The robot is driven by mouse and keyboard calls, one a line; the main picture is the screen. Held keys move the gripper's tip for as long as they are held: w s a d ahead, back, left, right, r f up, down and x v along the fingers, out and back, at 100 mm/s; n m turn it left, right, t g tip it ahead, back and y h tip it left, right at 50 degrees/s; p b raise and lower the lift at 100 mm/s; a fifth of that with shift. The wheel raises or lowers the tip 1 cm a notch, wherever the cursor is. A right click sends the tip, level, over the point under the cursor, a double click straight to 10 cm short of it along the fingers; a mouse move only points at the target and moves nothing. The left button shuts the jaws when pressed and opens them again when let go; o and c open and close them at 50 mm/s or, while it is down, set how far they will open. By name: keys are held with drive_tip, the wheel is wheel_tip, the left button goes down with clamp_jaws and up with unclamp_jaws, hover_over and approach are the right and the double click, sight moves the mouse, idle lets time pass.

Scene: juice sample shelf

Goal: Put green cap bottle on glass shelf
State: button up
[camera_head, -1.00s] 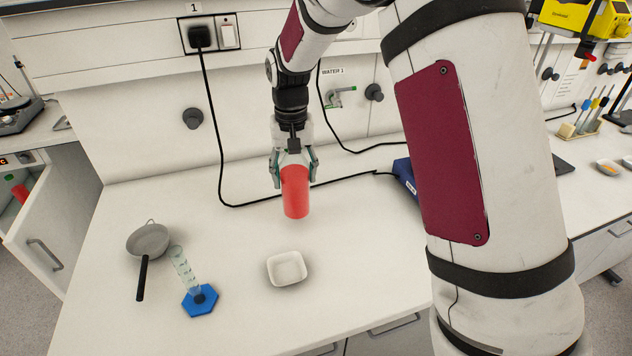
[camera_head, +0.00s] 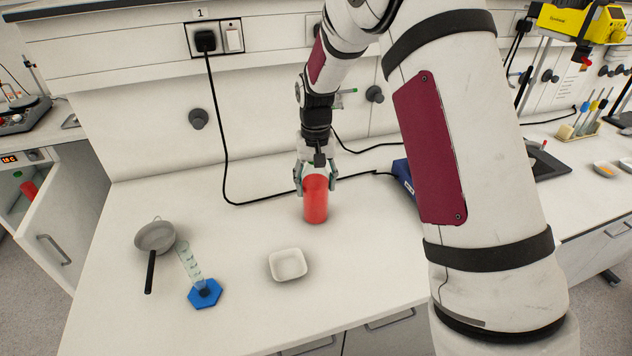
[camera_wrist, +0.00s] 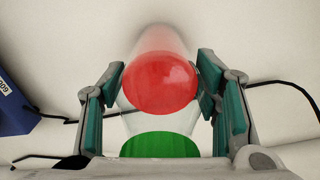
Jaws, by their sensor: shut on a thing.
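My gripper (camera_head: 316,178) is shut on a green cap bottle (camera_head: 315,203) filled with red liquid. It holds the bottle upright over the back middle of the white bench. I cannot tell whether the bottle's base touches the bench. In the wrist view my gripper (camera_wrist: 165,100) has its teal pads on both sides of the bottle (camera_wrist: 160,85), and its green cap (camera_wrist: 160,145) shows at the bottom. The cap is hidden in the head view. I cannot make out a glass shelf in either view.
A white bowl (camera_head: 288,264), a blue-based cylinder (camera_head: 204,293) and a strainer (camera_head: 155,237) stand on the bench (camera_head: 130,310). A blue box (camera_head: 404,178) and black cable lie at the back. Another red bottle (camera_head: 29,190) sits in the open cabinet at left.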

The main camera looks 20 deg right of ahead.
drive_tip(key=o, duration=1.5)
drive_tip(key=shift+f, duration=0.1)
drive_tip(key=shift+o, duration=1.2)
